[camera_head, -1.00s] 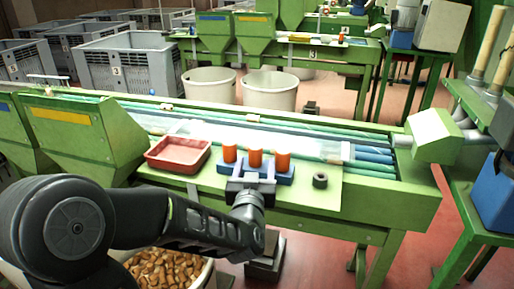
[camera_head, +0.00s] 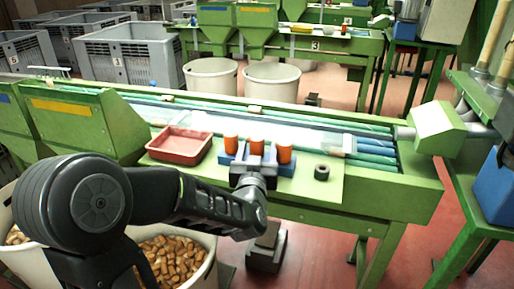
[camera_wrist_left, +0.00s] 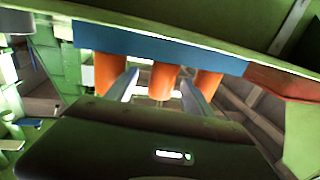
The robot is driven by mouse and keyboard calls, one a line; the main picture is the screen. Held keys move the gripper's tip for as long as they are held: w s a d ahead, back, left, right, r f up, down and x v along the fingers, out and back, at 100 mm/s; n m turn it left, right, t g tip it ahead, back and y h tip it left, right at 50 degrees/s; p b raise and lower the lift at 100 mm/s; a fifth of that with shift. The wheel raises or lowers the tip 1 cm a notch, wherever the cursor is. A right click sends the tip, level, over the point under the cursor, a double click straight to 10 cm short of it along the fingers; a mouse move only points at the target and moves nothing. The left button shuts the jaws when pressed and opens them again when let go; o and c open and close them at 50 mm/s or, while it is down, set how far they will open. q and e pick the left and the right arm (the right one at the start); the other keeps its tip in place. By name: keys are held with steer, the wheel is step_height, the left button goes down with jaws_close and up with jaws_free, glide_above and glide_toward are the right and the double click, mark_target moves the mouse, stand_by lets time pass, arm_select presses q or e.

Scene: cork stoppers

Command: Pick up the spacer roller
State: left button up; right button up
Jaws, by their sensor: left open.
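Three orange rollers stand upright in a row at a blue block on the green bench: a left one (camera_head: 231,144), a middle one (camera_head: 256,146) and a right one (camera_head: 284,151). My left gripper (camera_head: 255,158) is open at the front of the block, its fingers pointing at the middle roller. In the left wrist view the middle roller (camera_wrist_left: 162,82) shows between the two fingers (camera_wrist_left: 160,92), with the blue block (camera_wrist_left: 160,47) behind. Contact cannot be told. My right gripper is out of view.
A red tray (camera_head: 180,146) sits left of the block, and a dark ring-shaped piece (camera_head: 321,172) lies to its right. Green conveyor rails run behind. A bin of corks (camera_head: 172,258) stands below my left arm. Bare bench top lies right of the ring.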

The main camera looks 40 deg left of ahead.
arm_select(q)
steer(key=shift+a+x, duration=0.2)
steer(key=shift+x, duration=2.5)
steer(key=shift+s, duration=0.2)
steer(key=shift+c, duration=0.5)
jaws_close()
